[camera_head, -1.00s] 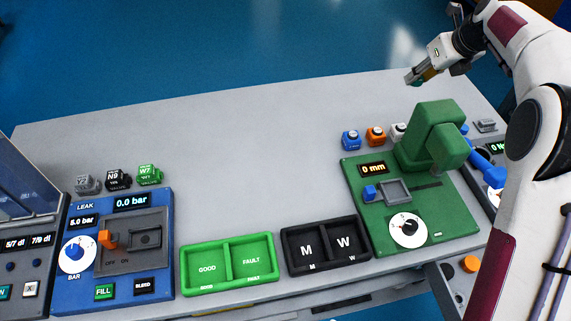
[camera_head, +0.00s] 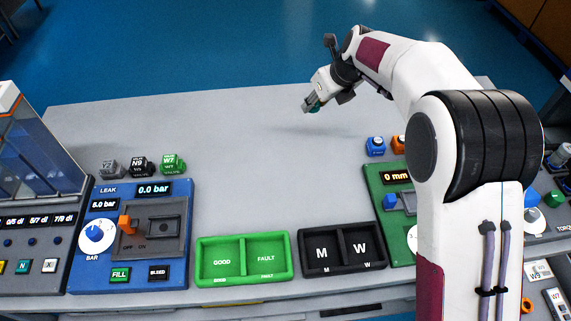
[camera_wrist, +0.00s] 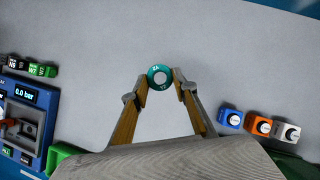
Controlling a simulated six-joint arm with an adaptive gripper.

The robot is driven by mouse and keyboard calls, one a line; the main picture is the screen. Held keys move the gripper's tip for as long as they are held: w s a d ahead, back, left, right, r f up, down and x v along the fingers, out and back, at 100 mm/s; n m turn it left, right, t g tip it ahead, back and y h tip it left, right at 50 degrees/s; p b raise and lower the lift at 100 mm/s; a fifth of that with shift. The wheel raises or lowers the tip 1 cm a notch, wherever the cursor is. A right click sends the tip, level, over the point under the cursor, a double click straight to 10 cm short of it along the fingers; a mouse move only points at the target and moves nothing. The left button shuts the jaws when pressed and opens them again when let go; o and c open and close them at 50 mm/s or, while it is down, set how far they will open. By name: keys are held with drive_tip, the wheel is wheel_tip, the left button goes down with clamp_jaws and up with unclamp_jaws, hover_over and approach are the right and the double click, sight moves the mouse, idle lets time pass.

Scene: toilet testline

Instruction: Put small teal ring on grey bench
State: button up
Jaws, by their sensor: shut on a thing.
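The small teal ring (camera_wrist: 160,77) is between the fingertips of my gripper (camera_wrist: 160,84) in the wrist view. It has pale markings and a round hole showing grey through it. In the head view my gripper (camera_head: 313,105) is above the back middle of the grey bench (camera_head: 250,130), with a bit of the teal ring (camera_head: 315,108) showing at its tip. My gripper is shut on the ring. A faint shadow lies on the bench below it.
The bench is clear around my gripper. A blue leak panel (camera_head: 106,188), a green GOOD/FAULT tray (camera_head: 243,238) and a black M/W tray (camera_head: 342,228) line the front. Blue (camera_head: 375,146) and orange (camera_head: 398,144) blocks stand at right. My arm hides part of the green station (camera_head: 376,178).

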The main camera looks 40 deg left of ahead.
drive_tip(key=n, duration=0.2)
hover_over(255, 155)
drive_tip(key=d, duration=0.2)
drive_tip(key=shift+g, duration=0.4)
drive_tip(key=f, duration=0.4)
drive_tip(key=shift+s, duration=0.2)
drive_tip(key=shift+f, duration=3.1)
drive_tip(key=shift+f, duration=0.1)
drive_tip(key=shift+f, duration=1.75)
drive_tip(key=shift+f, duration=0.2)
drive_tip(key=o, duration=0.9)
drive_tip(key=shift+r, duration=0.1)
